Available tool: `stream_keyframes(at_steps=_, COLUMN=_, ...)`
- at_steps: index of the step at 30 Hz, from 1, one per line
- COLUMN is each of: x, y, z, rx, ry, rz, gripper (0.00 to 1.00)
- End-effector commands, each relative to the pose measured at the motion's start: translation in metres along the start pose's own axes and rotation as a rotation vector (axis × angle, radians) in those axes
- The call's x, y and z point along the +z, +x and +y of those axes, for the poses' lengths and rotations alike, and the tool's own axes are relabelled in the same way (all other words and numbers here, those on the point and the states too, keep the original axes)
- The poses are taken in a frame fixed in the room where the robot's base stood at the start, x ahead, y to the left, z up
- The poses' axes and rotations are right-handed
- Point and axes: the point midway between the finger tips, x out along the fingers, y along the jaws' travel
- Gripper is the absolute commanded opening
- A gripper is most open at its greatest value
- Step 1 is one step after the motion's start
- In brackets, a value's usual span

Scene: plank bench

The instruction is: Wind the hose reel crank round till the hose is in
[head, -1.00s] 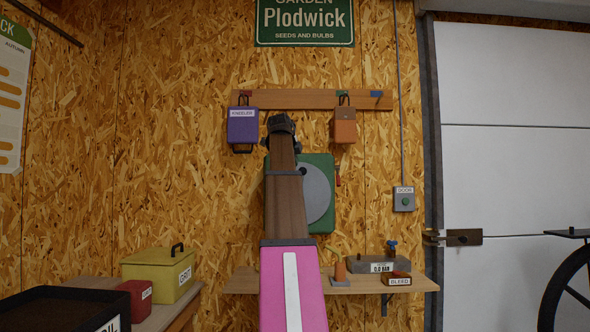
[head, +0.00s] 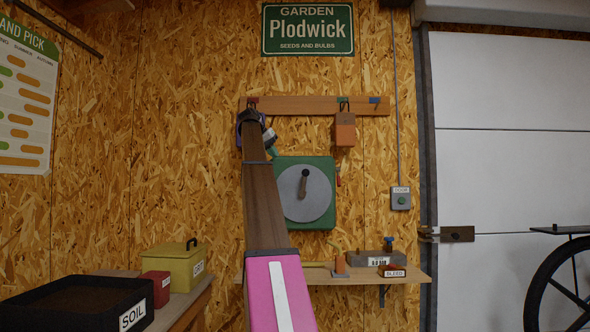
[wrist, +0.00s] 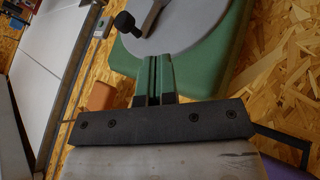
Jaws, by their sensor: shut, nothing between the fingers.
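The hose reel has a green housing (head: 325,166) on the wall, with a round grey disc (head: 318,205) on its front. Its crank (head: 303,186) has a dark knob near the disc's top middle. In the wrist view the disc (wrist: 188,28) and the crank's black knob (wrist: 124,22) are ahead of the fingers. My gripper (head: 272,149) is shut and empty at the housing's upper left, apart from the crank. Its fingers show in the wrist view (wrist: 153,62). I cannot clearly make out the hose.
An orange box (head: 345,132) hangs from the rail (head: 320,105) above the reel. A shelf (head: 350,277) below holds a gauge box and a BLEED block (head: 392,272). My arm mostly covers a purple item on the left. A soil tray (head: 75,302) stands at lower left.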

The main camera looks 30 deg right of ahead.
Motion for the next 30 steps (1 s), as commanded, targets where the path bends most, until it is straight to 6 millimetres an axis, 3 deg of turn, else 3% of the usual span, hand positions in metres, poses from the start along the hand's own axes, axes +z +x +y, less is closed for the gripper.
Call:
stream_keyframes(at_steps=5, x=0.001, y=0.015, z=0.000, rx=0.002, ry=-0.009, rz=-0.002, gripper=0.00)
stream_keyframes(at_steps=20, x=0.001, y=0.104, z=0.001, rx=0.001, ry=-0.007, rz=-0.002, gripper=0.00)
stream_keyframes(at_steps=24, x=-0.002, y=0.108, z=0.022, rx=0.001, ry=-0.006, rz=-0.001, gripper=0.00)
stream_keyframes(at_steps=30, x=-0.003, y=0.113, z=0.035, rx=0.001, ry=-0.006, rz=0.000, gripper=0.00)
